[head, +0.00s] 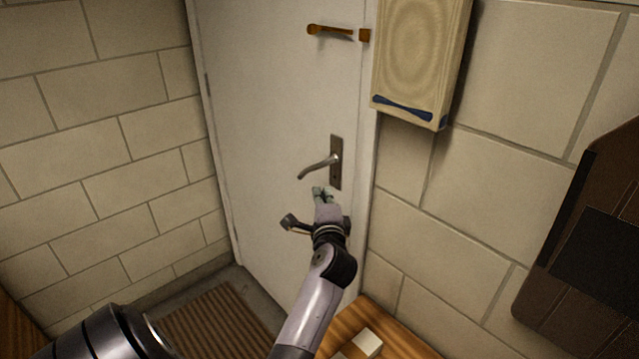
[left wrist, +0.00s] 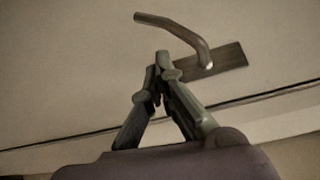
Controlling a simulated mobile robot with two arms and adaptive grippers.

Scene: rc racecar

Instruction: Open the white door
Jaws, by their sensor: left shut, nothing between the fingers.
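The white door (head: 262,110) stands shut in its frame in the head view. Its metal lever handle (head: 318,166) sits on a dark plate (head: 337,150) near the right edge and points left. My left gripper (head: 322,191) is just below the handle, its fingers pointing up. In the left wrist view the gripper (left wrist: 163,58) has its fingertips together with nothing between them. The lever (left wrist: 180,30) curves above the fingertips there, and the plate (left wrist: 225,62) is to their right. I cannot tell whether the fingertips touch the handle. My right gripper is not in view.
An orange-brown latch (head: 335,32) is higher on the door. A pale wooden box (head: 420,55) hangs on the wall to the right. A dark brown panel (head: 590,235) is at far right. A striped mat (head: 215,325) and small white blocks (head: 366,342) lie below.

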